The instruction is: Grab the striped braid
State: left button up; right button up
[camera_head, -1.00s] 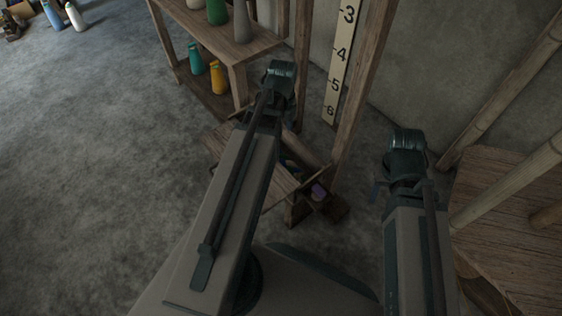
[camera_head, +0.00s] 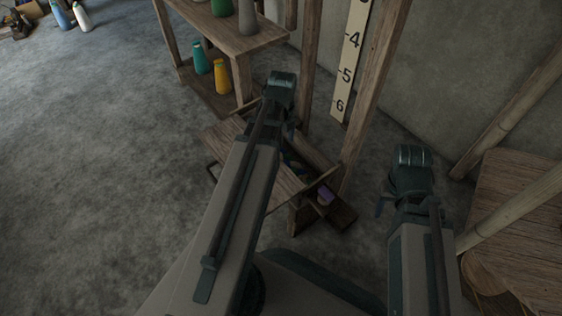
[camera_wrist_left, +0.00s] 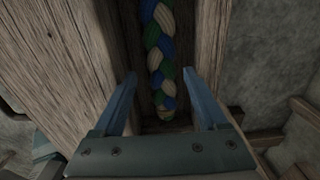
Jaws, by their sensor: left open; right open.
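The striped braid (camera_wrist_left: 160,50), plaited in blue, green and cream, runs down the middle of the left wrist view in a narrow wooden recess. Its lower end is by my gripper's palm bar. My left gripper (camera_wrist_left: 160,76) is open, with one blue finger on each side of the braid; whether they touch it I cannot tell. In the head view a small coloured part of the braid (camera_head: 292,164) shows beside my left arm, which hides the rest. My right gripper (camera_head: 383,205) is open and empty, off to the right.
A shelf (camera_head: 228,33) with several bottle-shaped cones stands behind. A wooden post (camera_head: 376,90) rises close by. Grey floor at left is open.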

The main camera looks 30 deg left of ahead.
aim_at(281, 152)
pick_arm(q)
jog(key=shift+w+a+f+b, duration=0.15)
jog(key=shift+f+b, duration=1.65)
jog(key=shift+f, duration=0.3)
jog(key=shift+w+a+f+b, duration=0.1)
jog(key=shift+a+f+b, duration=0.05)
jog(key=shift+f+b, duration=1.8)
jog(key=shift+c, duration=0.2)
grip_shut()
